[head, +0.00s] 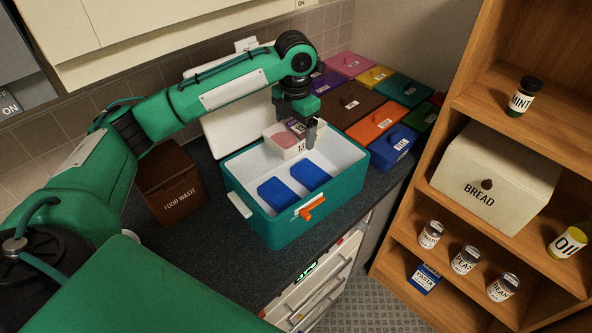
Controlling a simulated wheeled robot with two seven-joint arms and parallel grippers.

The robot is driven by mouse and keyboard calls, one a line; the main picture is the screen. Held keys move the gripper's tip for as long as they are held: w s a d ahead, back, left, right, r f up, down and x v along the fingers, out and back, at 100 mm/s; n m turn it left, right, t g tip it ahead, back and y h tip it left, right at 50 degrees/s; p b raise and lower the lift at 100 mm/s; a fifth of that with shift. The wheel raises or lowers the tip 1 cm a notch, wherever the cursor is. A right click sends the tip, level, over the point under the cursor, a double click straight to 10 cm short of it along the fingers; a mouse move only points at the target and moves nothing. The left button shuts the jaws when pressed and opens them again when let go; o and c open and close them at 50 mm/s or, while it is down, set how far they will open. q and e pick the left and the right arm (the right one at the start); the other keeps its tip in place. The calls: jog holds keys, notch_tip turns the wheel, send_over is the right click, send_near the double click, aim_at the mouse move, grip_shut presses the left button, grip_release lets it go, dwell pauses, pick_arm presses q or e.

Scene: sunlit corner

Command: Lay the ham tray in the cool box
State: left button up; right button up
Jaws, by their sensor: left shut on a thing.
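The ham tray (285,142), white with a pinkish top and a label, is held over the back part of the cool box. My left gripper (310,132) is shut on it at its right side. The cool box (236,181) is teal with a white inside and an orange latch; its white lid (228,133) stands open behind it. Two blue blocks (279,193) lie on its floor toward the front. Whether the tray touches the box wall or floor I cannot tell. My right gripper is not in the view.
A brown food waste bin (170,183) stands left of the cool box. Several coloured lidded boxes, among them an orange one (376,124) and a blue one (394,146), crowd the counter to the right. A wooden shelf (420,215) with a bread bin (490,185) and cans stands at the right.

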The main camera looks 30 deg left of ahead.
pick_arm(q)
notch_tip(320, 180, down, 15)
jog(key=p, duration=0.3)
jog(key=shift+r+p, duration=0.15)
jog(key=shift+p, duration=0.25)
jog(key=shift+f, duration=0.45)
jog(key=o, duration=1.2)
